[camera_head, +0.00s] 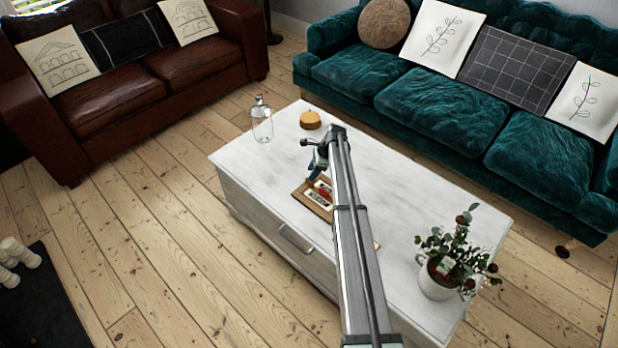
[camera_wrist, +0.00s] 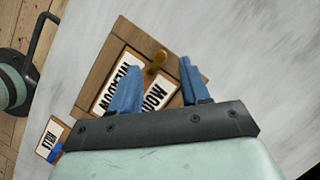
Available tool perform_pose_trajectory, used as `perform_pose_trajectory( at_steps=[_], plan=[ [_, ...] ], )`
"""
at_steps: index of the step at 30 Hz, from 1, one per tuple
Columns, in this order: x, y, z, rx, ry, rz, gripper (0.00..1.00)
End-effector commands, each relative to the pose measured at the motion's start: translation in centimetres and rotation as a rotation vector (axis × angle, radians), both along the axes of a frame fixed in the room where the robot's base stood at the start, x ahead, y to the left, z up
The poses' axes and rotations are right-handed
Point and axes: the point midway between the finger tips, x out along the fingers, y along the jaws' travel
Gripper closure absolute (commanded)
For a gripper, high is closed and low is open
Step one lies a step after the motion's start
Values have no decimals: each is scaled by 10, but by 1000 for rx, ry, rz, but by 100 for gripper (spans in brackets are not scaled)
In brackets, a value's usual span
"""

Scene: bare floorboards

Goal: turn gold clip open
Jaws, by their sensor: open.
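A small gold clip (camera_wrist: 157,60) sits on a brown wooden board (camera_wrist: 117,40) in the wrist view. Two white cards with dark lettering lie on the board, a left card (camera_wrist: 108,92) and a right card (camera_wrist: 152,97). My gripper (camera_wrist: 158,68) is open, its two blue fingers apart above the board, with the clip showing between their tips. I cannot tell whether the fingers touch it. The fingers cover parts of both cards. In the head view my gripper (camera_head: 319,166) is over the board (camera_head: 303,200), and the clip cannot be made out.
The board lies on a white coffee table (camera_head: 385,215). Another small card (camera_wrist: 48,140) lies beside the board. A glass bottle (camera_head: 262,122) and a round orange-brown object (camera_head: 310,120) stand at the far end, a potted plant (camera_head: 437,280) at the near right. Sofas stand beyond.

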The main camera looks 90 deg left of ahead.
Motion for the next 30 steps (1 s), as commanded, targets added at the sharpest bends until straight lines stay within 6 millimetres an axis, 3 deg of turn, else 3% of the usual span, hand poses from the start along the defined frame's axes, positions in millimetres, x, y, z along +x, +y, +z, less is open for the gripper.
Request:
perform_pose_trajectory(
  at_steps=[9, 22, 30],
  plan=[
    [-14, 0, -33, 0, 0, 1, 54],
    [-17, 0, -39, 1, 0, 1, 54],
    [-16, 0, -39, 1, 0, 1, 80]
  ],
)
